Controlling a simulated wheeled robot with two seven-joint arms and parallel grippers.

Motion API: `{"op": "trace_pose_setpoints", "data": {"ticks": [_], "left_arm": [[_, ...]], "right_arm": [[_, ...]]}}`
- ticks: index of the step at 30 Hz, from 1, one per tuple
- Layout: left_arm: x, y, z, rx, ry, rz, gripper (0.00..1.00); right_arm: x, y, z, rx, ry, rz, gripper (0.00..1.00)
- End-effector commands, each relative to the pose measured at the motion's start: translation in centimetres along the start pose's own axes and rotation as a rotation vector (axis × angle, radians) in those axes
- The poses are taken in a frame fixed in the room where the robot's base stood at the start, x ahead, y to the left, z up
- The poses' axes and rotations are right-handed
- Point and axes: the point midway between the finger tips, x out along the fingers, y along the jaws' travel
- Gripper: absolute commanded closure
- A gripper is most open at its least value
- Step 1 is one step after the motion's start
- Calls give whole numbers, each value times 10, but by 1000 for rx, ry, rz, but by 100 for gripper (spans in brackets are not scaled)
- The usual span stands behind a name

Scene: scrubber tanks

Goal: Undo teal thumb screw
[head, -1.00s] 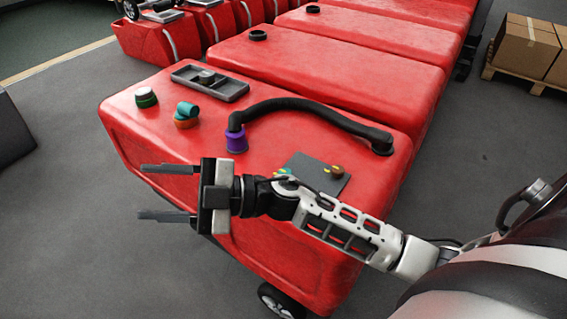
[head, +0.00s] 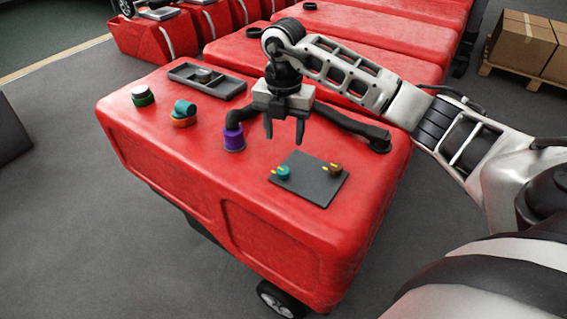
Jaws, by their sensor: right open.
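The teal thumb screw (head: 283,172) sits at the left part of a dark grey plate (head: 312,189) on top of the nearest red tank (head: 180,160). A brown thumb screw (head: 335,169) sits at the plate's right part. Each has a small yellow mark beside it. My right gripper (head: 284,138) is open and empty, with its fingers pointing down. In the picture its fingertips appear just above the teal screw, with a gap between. My left gripper is not in view.
A black hose (head: 345,122) arches behind my right gripper, with a purple collar (head: 234,139) at its left end. A teal ring part (head: 185,107), a green-based cap (head: 142,95) and a grey tray (head: 208,81) stand further left. More red tanks lie behind.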

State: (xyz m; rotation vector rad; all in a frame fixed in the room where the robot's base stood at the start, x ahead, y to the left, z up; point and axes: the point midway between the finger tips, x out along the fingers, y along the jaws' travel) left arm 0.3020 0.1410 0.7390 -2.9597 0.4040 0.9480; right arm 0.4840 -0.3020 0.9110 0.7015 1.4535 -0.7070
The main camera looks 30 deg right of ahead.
Motion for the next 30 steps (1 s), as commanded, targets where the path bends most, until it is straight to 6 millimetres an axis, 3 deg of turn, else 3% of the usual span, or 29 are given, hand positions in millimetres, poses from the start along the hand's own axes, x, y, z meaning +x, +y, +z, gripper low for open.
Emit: {"op": "trace_pose_setpoints", "data": {"ticks": [9, 15, 27, 28, 30], "left_arm": [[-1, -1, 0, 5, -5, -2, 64], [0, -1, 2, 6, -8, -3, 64], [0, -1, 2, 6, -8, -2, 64], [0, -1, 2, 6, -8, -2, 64], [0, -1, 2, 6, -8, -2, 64]], "right_arm": [[69, 0, -1, -1, 4, -1, 50], [94, 1, -1, -2, 3, 1, 50], [103, 1, -1, -3, 1, 3, 50], [103, 1, -1, -3, 1, 3, 53], [103, 1, -1, -3, 2, 3, 72]]}}
